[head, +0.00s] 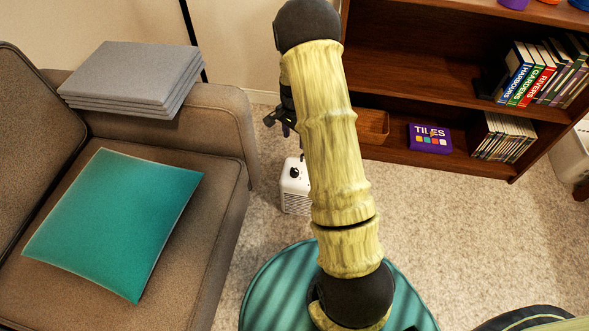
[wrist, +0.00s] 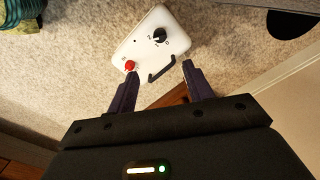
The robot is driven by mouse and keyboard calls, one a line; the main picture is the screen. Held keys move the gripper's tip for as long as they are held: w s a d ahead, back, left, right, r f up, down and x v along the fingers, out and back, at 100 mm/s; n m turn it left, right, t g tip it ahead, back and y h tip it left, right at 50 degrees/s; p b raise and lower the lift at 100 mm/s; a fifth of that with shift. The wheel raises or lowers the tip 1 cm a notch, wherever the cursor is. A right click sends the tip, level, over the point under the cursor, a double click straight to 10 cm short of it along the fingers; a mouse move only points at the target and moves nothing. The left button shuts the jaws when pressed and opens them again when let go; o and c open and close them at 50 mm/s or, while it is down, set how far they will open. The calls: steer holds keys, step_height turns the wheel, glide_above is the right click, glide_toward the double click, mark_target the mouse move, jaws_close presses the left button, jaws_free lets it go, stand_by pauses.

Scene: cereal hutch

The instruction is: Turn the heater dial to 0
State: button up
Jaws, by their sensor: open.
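The heater is a small white box (head: 294,198) on the carpet between the sofa and the bookshelf, partly hidden by my arm in the head view. It also shows in the wrist view (wrist: 143,48). Its black dial (wrist: 160,35) is on the top face, with small marks around it too small to read surely. A red knob or button (wrist: 130,65) and a dark handle (wrist: 161,68) are also on the heater. My gripper (wrist: 159,72) is open and empty, above the heater and apart from the dial. In the head view its fingers (head: 291,138) are mostly behind my arm.
A brown sofa (head: 215,105) with a teal cushion (head: 115,222) and grey folded stack (head: 135,75) stands left. A bookshelf (head: 400,75) with books and a purple TILES box (head: 430,138) stands right. A teal round surface (head: 265,290) is in front. Open carpet (head: 480,220) lies right.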

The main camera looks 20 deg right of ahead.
mark_target(294, 170)
step_height(294, 170, down, 17)
steer(key=b, duration=0.8)
steer(key=shift+f, duration=0.2)
steer(key=shift+c, duration=0.2)
steer(key=c, duration=0.9)
